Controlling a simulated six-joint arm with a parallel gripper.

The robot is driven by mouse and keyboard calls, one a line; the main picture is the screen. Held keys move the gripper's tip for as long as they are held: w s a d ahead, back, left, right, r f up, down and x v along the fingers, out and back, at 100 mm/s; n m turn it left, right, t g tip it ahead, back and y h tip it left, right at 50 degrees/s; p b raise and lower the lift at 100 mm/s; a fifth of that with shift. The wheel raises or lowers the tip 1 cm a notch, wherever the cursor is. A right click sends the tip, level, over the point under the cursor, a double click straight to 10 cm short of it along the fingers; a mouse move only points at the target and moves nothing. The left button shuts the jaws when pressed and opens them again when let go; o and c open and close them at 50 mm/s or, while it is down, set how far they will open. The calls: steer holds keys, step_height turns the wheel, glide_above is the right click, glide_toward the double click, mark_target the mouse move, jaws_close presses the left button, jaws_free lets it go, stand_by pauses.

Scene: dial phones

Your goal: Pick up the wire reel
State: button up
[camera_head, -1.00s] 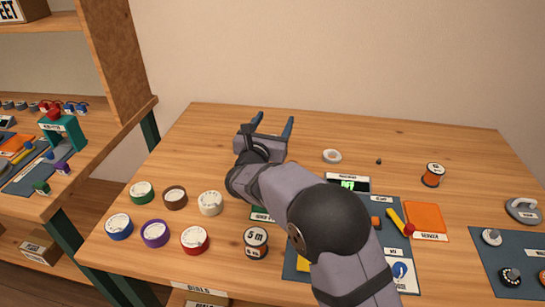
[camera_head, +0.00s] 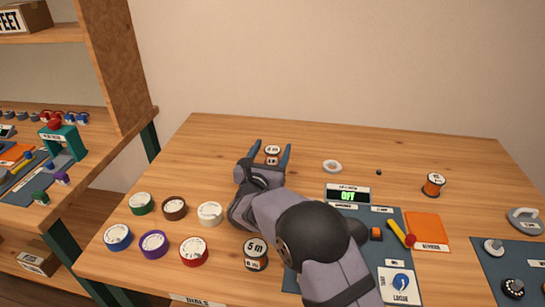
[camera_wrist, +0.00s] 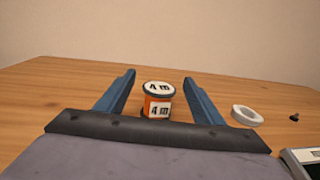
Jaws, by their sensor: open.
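An orange wire reel with white "4 m" labels (camera_wrist: 158,107) stands upright on the table in the wrist view, between my two blue fingers. In the head view this reel (camera_head: 272,151) shows between the fingertips. My gripper (camera_wrist: 158,78) is open, with a finger on each side of the reel and visible gaps to it. The reel's lowest edge is close to the dark bar of my gripper. Two more orange reels stand elsewhere: one labelled "5 m" (camera_head: 256,254) at the front, and one (camera_head: 433,184) at the right.
A white ring (camera_head: 332,167) lies right of my gripper, with a small dark knob beyond it. A display reading "OFF" (camera_head: 347,195) stands by a blue mat with tools. Several coloured rolls (camera_head: 174,208) sit front left. The table's back left is clear.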

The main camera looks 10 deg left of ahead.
steer(key=shift+f, duration=0.5)
steer(key=shift+w+d, duration=0.15)
steer(key=shift+w, duration=1.1)
steer(key=shift+w+d, duration=0.1)
steer(key=shift+w, duration=1.15)
steer(key=c, duration=1.2)
